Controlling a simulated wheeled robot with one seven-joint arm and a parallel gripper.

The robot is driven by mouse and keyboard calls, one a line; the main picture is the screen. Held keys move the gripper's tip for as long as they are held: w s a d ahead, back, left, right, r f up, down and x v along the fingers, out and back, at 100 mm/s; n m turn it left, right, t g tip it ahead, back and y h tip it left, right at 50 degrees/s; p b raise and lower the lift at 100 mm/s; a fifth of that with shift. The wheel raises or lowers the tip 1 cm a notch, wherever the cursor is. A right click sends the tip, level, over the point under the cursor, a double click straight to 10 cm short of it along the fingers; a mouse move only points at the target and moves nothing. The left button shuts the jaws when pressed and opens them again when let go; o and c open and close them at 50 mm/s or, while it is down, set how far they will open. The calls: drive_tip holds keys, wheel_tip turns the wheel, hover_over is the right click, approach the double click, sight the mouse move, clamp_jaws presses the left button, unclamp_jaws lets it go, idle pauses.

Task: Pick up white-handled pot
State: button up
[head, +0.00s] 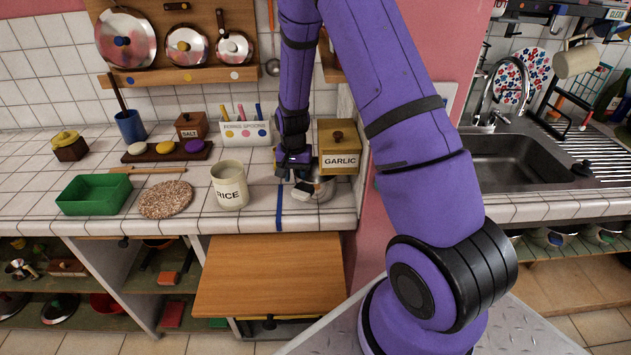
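A small shiny metal pot (323,191) stands on the tiled counter, just in front of the garlic box and near the counter's front edge. A pale part shows at its left side, close to my gripper; I cannot tell clearly whether this is a white handle. My gripper (293,174) points down from above at the pot's left side and covers part of it. It is small and dark here, so I cannot tell whether its fingers are apart or closed, or whether they touch the pot.
The garlic box (339,150) stands close behind the pot, with a pink wall to the right. A rice jar (229,186), a round trivet (165,199) and a green tray (94,194) stand to the left. A wooden board (270,275) juts out below the counter.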

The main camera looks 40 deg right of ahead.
clamp_jaws()
drive_tip(key=shift+r, duration=0.2)
